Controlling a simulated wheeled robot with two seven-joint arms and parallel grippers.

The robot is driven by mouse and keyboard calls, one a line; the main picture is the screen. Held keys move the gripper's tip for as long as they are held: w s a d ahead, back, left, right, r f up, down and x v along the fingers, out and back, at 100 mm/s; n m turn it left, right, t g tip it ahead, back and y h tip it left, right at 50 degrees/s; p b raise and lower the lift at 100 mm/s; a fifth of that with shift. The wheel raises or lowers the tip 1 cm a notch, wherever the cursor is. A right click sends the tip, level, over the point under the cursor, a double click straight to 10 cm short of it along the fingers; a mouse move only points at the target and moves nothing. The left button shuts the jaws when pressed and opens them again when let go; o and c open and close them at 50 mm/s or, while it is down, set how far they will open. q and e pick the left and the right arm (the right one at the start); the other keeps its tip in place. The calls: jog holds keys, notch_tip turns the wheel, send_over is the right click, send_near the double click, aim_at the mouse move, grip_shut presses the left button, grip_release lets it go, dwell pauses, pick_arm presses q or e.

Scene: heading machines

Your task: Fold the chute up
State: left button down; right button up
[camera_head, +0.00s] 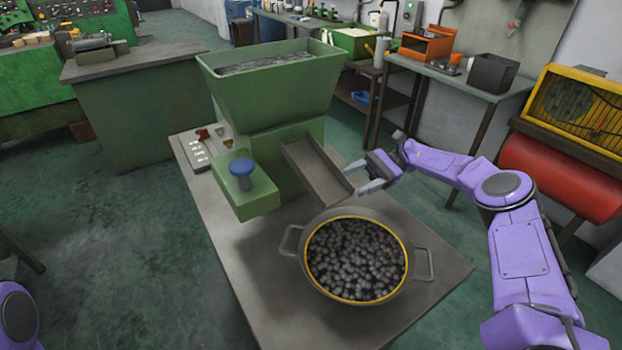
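The chute (318,174) is a grey-brown metal trough on the front of a green machine (273,108). It slopes down to the right, and its lower end is above the back rim of a pot (427,279). My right gripper (362,177) is at the chute's lower right end, with its two grey fingers spread apart. One finger is close to the chute's edge; I cannot tell whether it touches. Only a purple piece of my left arm shows at the bottom left; its gripper is out of view.
The pot, full of dark metal pieces, stands on a grey table (240,262). A blue knob (241,168) and a switch panel (196,150) are left of the chute. A shelf bench (455,84) and a red cylinder (558,178) are at the right.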

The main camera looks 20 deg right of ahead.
aim_at(325, 197)
jog(key=s+a+p, duration=0.1)
jog(key=a, duration=0.1)
jog(key=a+r+p, duration=0.1)
jog(key=a+p, duration=0.1)
jog(key=s+a+r+p, duration=0.1)
jog(key=a+p, duration=0.1)
jog(key=shift+s, duration=0.35)
jog(key=a, duration=0.1)
jog(key=a+f+p, duration=0.1)
jog(key=a, duration=0.2)
jog(key=shift+w+f+p, duration=0.15)
jog(key=shift+w+p, duration=0.15)
jog(key=shift+p, duration=0.1)
jog(key=shift+a, duration=0.2)
jog(key=shift+s, duration=0.3)
jog(key=shift+w, duration=0.1)
grip_shut()
